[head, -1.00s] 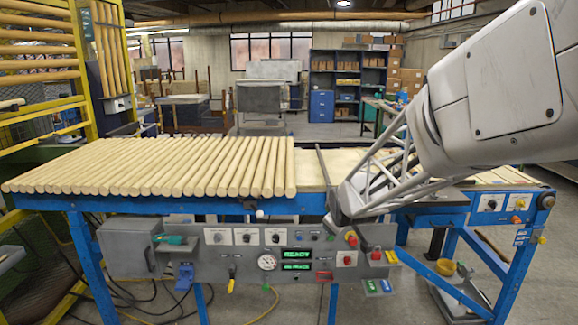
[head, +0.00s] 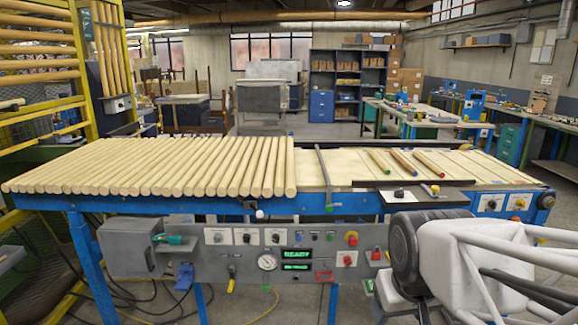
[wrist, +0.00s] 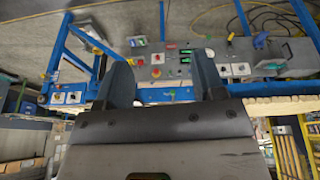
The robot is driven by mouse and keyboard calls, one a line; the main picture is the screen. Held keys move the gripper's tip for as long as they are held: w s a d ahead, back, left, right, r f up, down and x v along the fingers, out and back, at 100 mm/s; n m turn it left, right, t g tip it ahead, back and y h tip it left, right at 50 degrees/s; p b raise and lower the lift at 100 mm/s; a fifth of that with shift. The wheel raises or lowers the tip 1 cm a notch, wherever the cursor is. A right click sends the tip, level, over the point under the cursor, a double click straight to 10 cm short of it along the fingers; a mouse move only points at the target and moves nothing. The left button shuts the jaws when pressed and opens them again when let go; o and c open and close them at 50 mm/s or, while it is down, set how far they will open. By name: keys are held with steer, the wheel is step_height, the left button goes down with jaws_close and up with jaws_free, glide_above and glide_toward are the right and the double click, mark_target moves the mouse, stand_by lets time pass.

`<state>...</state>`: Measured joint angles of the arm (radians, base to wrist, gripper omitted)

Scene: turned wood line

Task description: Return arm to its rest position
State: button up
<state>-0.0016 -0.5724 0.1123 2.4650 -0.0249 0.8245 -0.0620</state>
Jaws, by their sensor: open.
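My gripper (wrist: 165,80) shows in the wrist view, with its two dark fingers apart and nothing between them. Past the fingers, the wrist view shows the control panel (wrist: 225,62) and the blue table frame upside down. In the head view, my arm is low at the right edge, in front of the bench, and my fingertips cannot be made out there.
The bench carries a row of pale wooden rods (head: 160,165) on its left part. Three colour-tipped rods, green (head: 380,162), blue (head: 403,162) and red (head: 429,163), lie apart on the right part. The control panel (head: 215,262) runs along the front, with a red button (head: 351,238) on it.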

steer(key=shift+m+g, duration=0.5)
steer(key=s, duration=0.5)
steer(key=shift+s+f, duration=0.35)
stand_by(1.1)
